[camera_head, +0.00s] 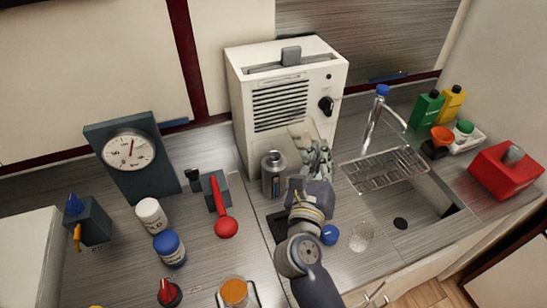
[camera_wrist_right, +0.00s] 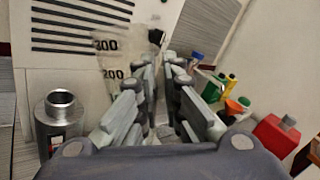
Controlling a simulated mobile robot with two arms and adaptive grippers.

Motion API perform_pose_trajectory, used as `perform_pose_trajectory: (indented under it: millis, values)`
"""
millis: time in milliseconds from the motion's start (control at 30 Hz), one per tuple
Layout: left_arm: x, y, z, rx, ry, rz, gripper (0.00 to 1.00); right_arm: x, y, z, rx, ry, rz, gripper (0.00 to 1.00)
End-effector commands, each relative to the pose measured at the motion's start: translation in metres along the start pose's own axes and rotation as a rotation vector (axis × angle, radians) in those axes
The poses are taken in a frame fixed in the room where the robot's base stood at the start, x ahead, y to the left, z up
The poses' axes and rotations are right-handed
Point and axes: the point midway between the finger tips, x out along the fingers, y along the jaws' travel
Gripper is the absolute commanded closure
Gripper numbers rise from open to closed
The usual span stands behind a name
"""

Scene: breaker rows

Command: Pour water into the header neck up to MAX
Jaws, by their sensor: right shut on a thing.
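A grey metal canister with a narrow open neck (camera_head: 273,160) stands upright on the counter in front of a white vented unit. In the right wrist view its neck (camera_wrist_right: 60,103) is at the left. A small marked strip shows on its front; its lettering is too small to read. My right gripper (camera_head: 318,150) is shut on a clear measuring jug (camera_head: 302,130), just right of the canister and raised above neck height. In the right wrist view the jug (camera_wrist_right: 112,62) shows marks 200 and 300. I cannot tell its water level or tilt. My left gripper is out of view.
The white vented unit (camera_head: 285,95) stands close behind the jug. A tap (camera_head: 375,115) and sink (camera_head: 410,210) are to the right. A blue cap (camera_head: 330,235) and a clear glass (camera_head: 362,236) stand in front. A red-handled lever (camera_head: 222,205) is left of the canister.

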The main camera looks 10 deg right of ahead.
Motion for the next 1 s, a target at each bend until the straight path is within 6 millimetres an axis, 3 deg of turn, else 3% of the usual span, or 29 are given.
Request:
perform_pose_trajectory:
  millis: [33, 200, 300, 467, 1000]
  values:
    - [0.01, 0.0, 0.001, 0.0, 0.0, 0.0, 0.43, 0.0, -0.003, -0.011, 0.067, 0.013, 0.007, 1.0]
    - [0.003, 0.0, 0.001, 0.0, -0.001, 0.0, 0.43, 0.001, -0.021, -0.002, 0.253, 0.029, 0.027, 1.0]
    - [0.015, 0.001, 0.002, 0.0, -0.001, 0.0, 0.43, 0.0, -0.021, -0.012, 0.332, 0.038, 0.035, 1.0]
    - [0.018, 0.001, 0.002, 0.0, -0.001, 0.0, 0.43, 0.001, -0.025, -0.013, 0.402, 0.041, 0.041, 1.0]
    - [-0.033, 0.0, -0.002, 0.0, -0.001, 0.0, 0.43, 0.003, -0.047, 0.034, 0.418, 0.043, 0.044, 1.0]
